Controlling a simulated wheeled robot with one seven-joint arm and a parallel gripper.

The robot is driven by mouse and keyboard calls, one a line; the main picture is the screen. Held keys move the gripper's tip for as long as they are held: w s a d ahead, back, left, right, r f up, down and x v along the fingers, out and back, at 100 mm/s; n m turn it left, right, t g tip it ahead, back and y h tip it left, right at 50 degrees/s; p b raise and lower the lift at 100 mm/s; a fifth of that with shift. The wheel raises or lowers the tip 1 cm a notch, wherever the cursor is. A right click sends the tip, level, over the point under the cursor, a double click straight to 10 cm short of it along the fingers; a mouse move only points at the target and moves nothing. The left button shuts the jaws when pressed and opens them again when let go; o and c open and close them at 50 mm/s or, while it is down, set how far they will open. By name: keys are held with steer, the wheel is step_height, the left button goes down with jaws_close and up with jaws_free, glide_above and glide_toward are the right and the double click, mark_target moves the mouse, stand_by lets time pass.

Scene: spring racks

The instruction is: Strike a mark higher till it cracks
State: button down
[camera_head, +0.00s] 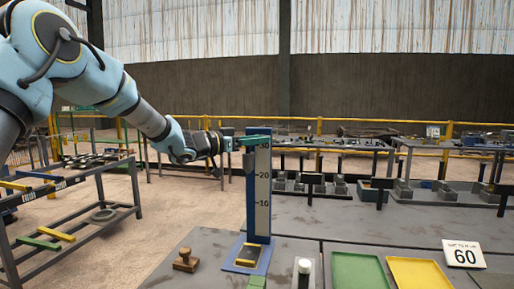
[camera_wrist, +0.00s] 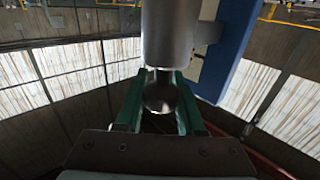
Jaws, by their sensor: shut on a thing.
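A blue drop stand (camera_head: 259,135) with a white scale marked 10, 20 and 30 stands upright on the grey table. A dark plate with yellow edges (camera_head: 247,254) lies on its blue base. My gripper (camera_head: 250,141) is beside the upper part of the scale, its green fingers shut on a grey cylindrical weight (camera_head: 249,166). The weight hangs well above the plate. In the wrist view, the weight (camera_wrist: 170,30) is large and its narrower rounded part sits between the green fingers (camera_wrist: 160,100). The blue post (camera_wrist: 228,50) is close at its right.
On the table are a brown stamp-like block (camera_head: 186,260), a white-topped cylinder (camera_head: 304,267), a green tray (camera_head: 357,272), a yellow tray (camera_head: 418,273) and a sign reading 60 (camera_head: 463,254). A metal rack (camera_head: 118,166) stands at left. Open floor lies between.

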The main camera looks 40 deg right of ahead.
step_height(320, 180, up, 3)
steer(key=shift+r+p, duration=0.1)
steer(key=shift+p, duration=0.55)
steer(key=c, duration=0.5)
jaws_free()
steer(key=b+v, duration=0.3)
steer(key=v, duration=0.7)
steer(key=shift+w+a+b, duration=0.1)
steer(key=shift+a+b, duration=0.3)
steer(key=shift+w, duration=0.1)
